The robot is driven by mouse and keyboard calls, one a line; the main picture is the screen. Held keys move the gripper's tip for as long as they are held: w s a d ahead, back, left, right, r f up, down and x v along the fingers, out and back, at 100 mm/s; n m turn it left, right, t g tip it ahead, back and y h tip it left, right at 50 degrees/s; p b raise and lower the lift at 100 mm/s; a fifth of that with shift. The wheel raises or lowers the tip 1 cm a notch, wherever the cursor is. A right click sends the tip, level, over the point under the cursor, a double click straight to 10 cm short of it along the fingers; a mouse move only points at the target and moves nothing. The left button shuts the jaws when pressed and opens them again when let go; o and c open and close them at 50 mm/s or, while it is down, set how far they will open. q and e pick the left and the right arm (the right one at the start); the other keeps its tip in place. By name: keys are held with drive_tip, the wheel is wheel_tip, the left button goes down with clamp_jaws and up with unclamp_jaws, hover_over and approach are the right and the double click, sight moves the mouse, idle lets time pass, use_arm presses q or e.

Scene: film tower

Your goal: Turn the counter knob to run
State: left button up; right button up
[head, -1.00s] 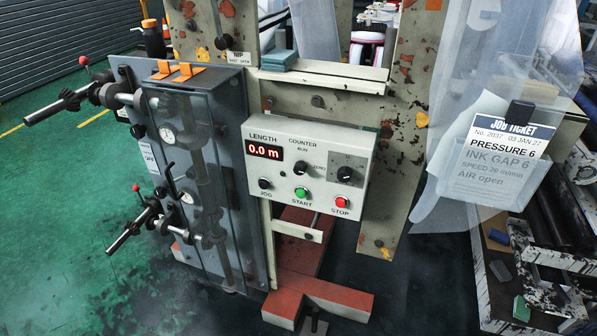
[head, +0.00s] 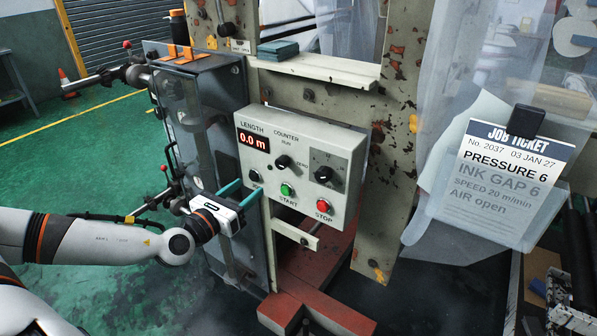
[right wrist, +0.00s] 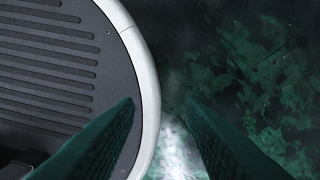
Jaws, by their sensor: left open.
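The counter knob (head: 283,162) is a small black knob on the cream control box (head: 342,150). "RUN" is printed above it and "ZERO" to its right. Its pointer is too small to read surely. My left gripper (head: 250,187) is open and empty, its two teal fingers pointing at the box's lower left, near the JOG button (head: 254,175). It is left of and below the counter knob, apart from it. My right gripper (right wrist: 162,101) shows only in the right wrist view; its fingers are apart with nothing between them.
The box also carries a red display (head: 254,142) reading 0.0 m, a green START button (head: 287,189), a red STOP button (head: 323,206) and a larger dial (head: 323,174). A grey cabinet (head: 208,110) stands to the left. A job ticket (head: 500,185) hangs at right.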

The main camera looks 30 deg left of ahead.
sight(279, 164)
use_arm(q)
drive_tip(key=shift+m, duration=0.3)
drive_tip(key=w+p, duration=0.1)
drive_tip(key=w, duration=0.2)
drive_tip(key=w+d, duration=0.1)
drive_tip(key=w, duration=0.3)
drive_tip(key=w+r+p, duration=0.1)
drive_tip(key=w, duration=0.2)
drive_tip(key=shift+w+d+p, duration=0.2)
drive_tip(key=shift+w+p, duration=0.1)
drive_tip(key=shift+w, duration=0.1)
drive_tip(key=shift+w+d+f, duration=0.1)
drive_tip(key=shift+w, duration=0.3)
use_arm(e)
drive_tip(key=r, duration=0.2)
drive_tip(key=shift+s+a+r, duration=0.15)
drive_tip(key=shift+a+r, duration=0.15)
drive_tip(key=shift+r, duration=0.05)
use_arm(q)
drive_tip(key=c, duration=0.9)
drive_tip(key=shift+c, duration=0.2)
